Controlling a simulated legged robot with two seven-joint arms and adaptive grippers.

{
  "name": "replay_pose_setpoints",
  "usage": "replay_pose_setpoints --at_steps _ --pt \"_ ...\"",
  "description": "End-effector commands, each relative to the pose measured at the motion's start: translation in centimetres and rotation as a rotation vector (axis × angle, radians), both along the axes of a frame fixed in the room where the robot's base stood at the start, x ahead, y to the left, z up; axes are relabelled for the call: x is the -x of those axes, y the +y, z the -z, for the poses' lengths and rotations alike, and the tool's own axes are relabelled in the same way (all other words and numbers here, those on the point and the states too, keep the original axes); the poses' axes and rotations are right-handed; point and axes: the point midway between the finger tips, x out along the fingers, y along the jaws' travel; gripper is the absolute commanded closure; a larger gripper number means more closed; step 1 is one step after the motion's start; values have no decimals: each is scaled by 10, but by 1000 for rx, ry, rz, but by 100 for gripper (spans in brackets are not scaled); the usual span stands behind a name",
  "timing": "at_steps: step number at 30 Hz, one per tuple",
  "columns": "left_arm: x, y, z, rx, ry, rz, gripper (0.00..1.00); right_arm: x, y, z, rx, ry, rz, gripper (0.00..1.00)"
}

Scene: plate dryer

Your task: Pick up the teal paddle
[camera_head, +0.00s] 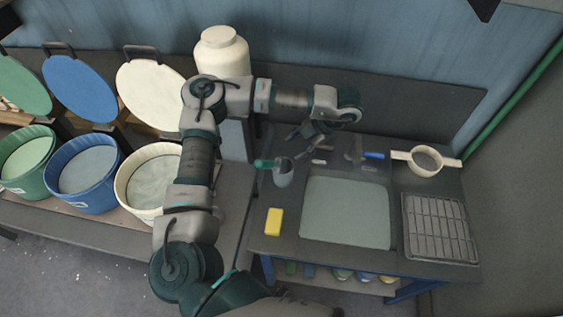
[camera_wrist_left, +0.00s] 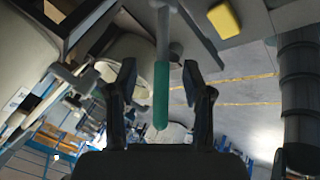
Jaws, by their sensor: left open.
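The teal paddle's handle (camera_head: 265,163) shows at the back left of the workbench, beside a small grey cup-like part (camera_head: 283,175); I cannot tell whether they are joined. In the left wrist view the teal handle (camera_wrist_left: 161,95) hangs from a grey shaft and lies in the picture between the two fingers. My left gripper (camera_head: 298,146) is open and empty, just beyond and to the right of the handle in the head view. Its two fingers (camera_wrist_left: 159,76) stand apart on either side of the handle with gaps. My right gripper is not in view.
A yellow sponge (camera_head: 273,221) lies at the bench's left. A grey-green panel (camera_head: 345,212), wire rack (camera_head: 440,228), white strainer (camera_head: 426,161) and blue-handled tool (camera_head: 372,155) share the bench. A white jar (camera_head: 222,52) and lidded buckets (camera_head: 88,172) stand left.

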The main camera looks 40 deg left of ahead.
Motion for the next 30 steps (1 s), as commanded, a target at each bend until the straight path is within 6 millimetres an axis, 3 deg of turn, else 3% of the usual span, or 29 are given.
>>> replay_pose_setpoints --at_steps 4,9,17,24,30 --pt "7 17 36 3 8 -2 49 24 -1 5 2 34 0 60" --pt "12 33 64 2 7 -1 49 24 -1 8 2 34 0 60" --pt "19 42 79 0 4 0 49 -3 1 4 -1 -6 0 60" --pt "30 58 110 1 4 -1 49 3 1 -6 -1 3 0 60" --pt "32 63 119 1 3 -1 49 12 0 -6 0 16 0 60"
